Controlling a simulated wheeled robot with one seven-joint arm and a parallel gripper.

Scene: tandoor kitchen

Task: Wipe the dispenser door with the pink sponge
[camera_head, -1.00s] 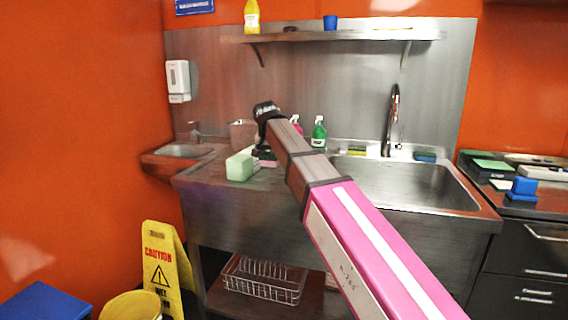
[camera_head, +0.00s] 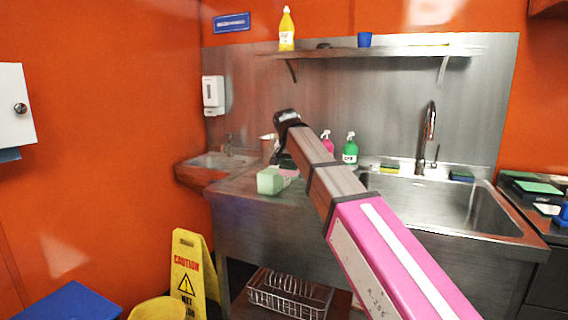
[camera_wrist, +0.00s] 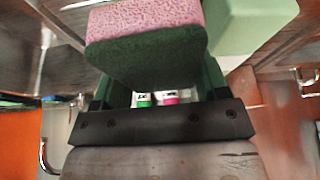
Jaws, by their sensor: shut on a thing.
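The pink sponge (camera_wrist: 145,22), with a dark green scouring layer, is held in my gripper (camera_wrist: 157,82) in the wrist view. Its jaws are shut on it. In the head view my gripper (camera_head: 287,160) is above the left end of the sink counter, mostly hidden behind its own wrist. A bit of pink shows under it. A white wall dispenser (camera_head: 14,105) with a round lock on its door and a blue sheet below is cut off at the left edge, well away from my gripper. A smaller white dispenser (camera_head: 213,94) hangs above the corner basin.
A pale green block (camera_head: 270,181) stands on the counter (camera_head: 240,190) close to my gripper. Pink and green spray bottles (camera_head: 350,148) stand behind. A yellow caution sign (camera_head: 187,275), a yellow bucket (camera_head: 158,309) and a blue box (camera_head: 70,301) occupy the floor area at left.

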